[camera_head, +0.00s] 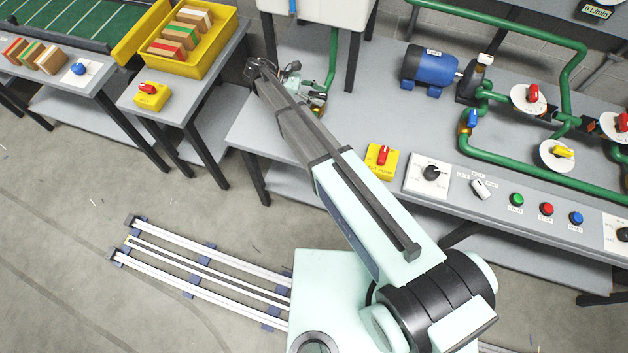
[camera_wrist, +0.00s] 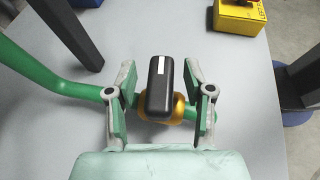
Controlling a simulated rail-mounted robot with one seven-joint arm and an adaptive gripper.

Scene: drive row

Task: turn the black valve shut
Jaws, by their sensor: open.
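The black valve handle (camera_wrist: 158,86), a narrow bar with a white stripe near one end, sits on a brass body (camera_wrist: 178,106) on a green pipe (camera_wrist: 50,83). In the wrist view the handle lies roughly crosswise to the pipe. My gripper (camera_wrist: 160,92) is open, with one finger on each side of the handle and visible gaps between. In the head view my gripper (camera_head: 289,82) is over the bench by the green pipe (camera_head: 332,62); my arm and gripper largely hide the valve there.
A grey bench leg (camera_wrist: 72,35) stands near the pipe. A yellow switch box (camera_wrist: 242,14) is at the top right of the wrist view. In the head view, a blue motor (camera_head: 430,68), red-handled valve (camera_head: 532,95) and yellow-box switch (camera_head: 382,161) stand right of my arm.

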